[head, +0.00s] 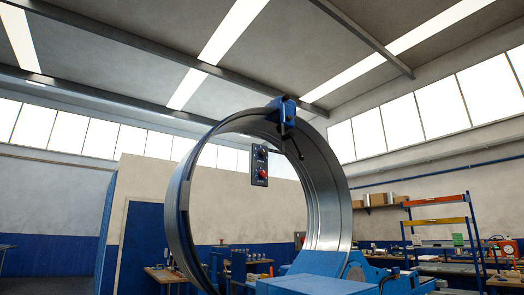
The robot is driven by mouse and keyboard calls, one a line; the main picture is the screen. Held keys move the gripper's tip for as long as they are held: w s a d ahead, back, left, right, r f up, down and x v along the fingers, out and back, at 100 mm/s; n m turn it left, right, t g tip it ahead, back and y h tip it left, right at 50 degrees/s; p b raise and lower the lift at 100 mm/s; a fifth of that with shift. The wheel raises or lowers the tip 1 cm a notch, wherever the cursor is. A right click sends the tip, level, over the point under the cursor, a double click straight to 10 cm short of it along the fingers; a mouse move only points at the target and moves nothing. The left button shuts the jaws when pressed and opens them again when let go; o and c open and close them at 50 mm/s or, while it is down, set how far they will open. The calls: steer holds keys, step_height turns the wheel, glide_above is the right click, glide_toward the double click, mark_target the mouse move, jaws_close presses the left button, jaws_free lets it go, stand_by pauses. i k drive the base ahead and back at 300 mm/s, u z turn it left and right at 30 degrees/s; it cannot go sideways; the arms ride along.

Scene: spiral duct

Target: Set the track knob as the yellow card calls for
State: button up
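A dark control box (259,165) hangs inside the large spiral duct ring (327,200), near the middle of the head view. It carries a red round control (263,174) low down and small bluish controls above it. Its lettering is too small to read, so I cannot tell which control is the track knob or how it is set. I cannot make out a yellow card. My gripper is not in view.
A blue clamp head (283,112) sits on top of the ring. A blue machine bed (318,265) lies below it. A rack with an orange beam (434,200) and benches stand at right. A workbench (165,275) stands behind, at left.

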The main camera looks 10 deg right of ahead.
mark_target(263, 152)
steer(key=u, duration=0.65)
steer(key=i, duration=1.35)
steer(key=z, duration=0.05)
